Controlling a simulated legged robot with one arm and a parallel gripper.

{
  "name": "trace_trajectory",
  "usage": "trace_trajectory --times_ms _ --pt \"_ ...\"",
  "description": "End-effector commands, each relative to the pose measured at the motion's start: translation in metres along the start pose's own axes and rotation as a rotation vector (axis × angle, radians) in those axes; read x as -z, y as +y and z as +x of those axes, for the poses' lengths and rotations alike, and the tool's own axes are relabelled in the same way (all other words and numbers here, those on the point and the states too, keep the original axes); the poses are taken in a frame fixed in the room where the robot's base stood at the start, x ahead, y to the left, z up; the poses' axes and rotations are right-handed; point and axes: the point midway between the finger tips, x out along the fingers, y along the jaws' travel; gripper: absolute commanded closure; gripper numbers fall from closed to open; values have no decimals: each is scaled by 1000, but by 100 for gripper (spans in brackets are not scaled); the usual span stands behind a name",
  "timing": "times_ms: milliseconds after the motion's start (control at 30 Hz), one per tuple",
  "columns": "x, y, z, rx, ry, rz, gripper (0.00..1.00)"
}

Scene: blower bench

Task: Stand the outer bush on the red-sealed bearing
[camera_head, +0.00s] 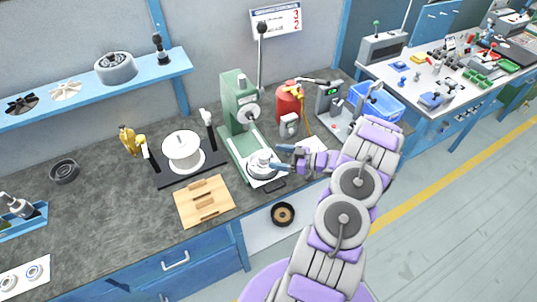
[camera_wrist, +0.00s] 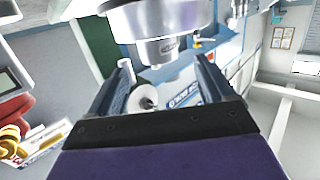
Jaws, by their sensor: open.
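My gripper (camera_head: 282,157) is open, with its blue fingers beside a round silver part (camera_head: 262,163) on the base plate of the green press (camera_head: 240,105). In the wrist view, a silver stepped cylinder (camera_wrist: 165,22) stands close past the open fingers (camera_wrist: 163,75). I cannot tell whether the fingers touch it, or whether it is the outer bush, the bearing or both together. No red seal shows clearly in either view. Two blue-ringed round parts (camera_head: 35,271) lie on a white plate at the lower left.
A wooden board (camera_head: 204,201), a white drum on a black base (camera_head: 182,150) and a dark ring (camera_head: 64,170) are on the bench to the left. A red canister (camera_head: 289,100) and blue bin (camera_head: 376,101) stand to the right. The bench's left part has free room.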

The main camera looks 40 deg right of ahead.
Motion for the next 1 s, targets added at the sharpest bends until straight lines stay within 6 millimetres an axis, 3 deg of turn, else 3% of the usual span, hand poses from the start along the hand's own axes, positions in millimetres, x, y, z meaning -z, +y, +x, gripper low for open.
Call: trace_trajectory --times_ms 200,400,1000 --pt "2 -1 -38 -2 1 -1 18" --pt "0 0 -56 2 3 3 18" --pt "1 -1 -58 2 1 0 18"
